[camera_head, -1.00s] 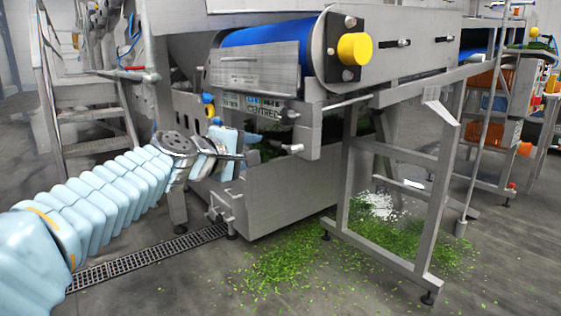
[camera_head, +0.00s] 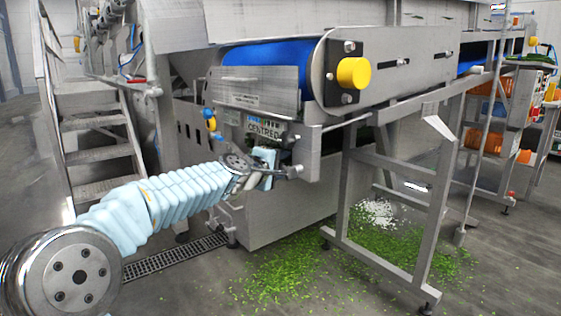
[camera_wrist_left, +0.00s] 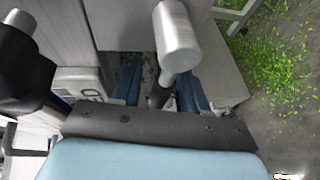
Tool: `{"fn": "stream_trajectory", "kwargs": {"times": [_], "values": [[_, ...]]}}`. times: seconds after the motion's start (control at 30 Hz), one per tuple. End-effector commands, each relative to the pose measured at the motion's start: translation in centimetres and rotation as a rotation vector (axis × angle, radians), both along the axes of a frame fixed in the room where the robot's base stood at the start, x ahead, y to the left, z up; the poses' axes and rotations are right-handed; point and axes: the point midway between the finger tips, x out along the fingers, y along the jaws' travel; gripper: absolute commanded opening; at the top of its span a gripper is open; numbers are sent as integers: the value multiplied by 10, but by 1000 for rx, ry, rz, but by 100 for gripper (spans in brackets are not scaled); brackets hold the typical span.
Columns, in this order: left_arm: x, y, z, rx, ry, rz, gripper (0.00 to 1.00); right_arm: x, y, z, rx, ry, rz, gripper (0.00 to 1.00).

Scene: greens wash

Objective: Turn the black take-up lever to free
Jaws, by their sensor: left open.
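My left gripper (camera_head: 280,172) is at the front of the machine, under the end of the blue-belted conveyor. In the left wrist view its two blue fingers (camera_wrist_left: 160,80) are apart. A silver cylinder (camera_wrist_left: 177,40) with a dark stem shows over the gap between them; I cannot tell whether they touch it. A black rounded part (camera_wrist_left: 25,75) with a silver end is at the left of that view, outside the fingers. I cannot tell for certain which part is the take-up lever. My right gripper is not in view.
A sign (camera_head: 264,128) reading "CENTRED" is just above the gripper. The yellow-capped roller end (camera_head: 354,73) sits above right. A steel stand (camera_head: 343,195) is to the right. Green leaf scraps (camera_head: 380,240) lie on the floor. Steps (camera_head: 100,155) stand at left.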

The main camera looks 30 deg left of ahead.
Motion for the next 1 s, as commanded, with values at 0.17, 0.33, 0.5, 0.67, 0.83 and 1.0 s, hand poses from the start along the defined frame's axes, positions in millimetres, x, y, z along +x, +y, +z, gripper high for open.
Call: {"fn": "stream_trajectory", "kwargs": {"times": [0.17, 0.33, 0.5, 0.67, 0.83, 1.0], "values": [[0, 0, 0, 0, 0, 0, 34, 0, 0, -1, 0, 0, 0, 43], [0, 0, 0, 1, 0, 0, 8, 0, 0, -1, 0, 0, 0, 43], [0, 0, 0, 1, 0, 0, 0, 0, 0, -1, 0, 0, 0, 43], [0, 0, 0, 1, 0, 0, 0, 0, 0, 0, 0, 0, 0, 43], [0, -1, 0, -16, 7, -2, 0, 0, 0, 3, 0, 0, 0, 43], [-1, -1, -2, -75, 33, -1, 0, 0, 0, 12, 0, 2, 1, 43]]}}
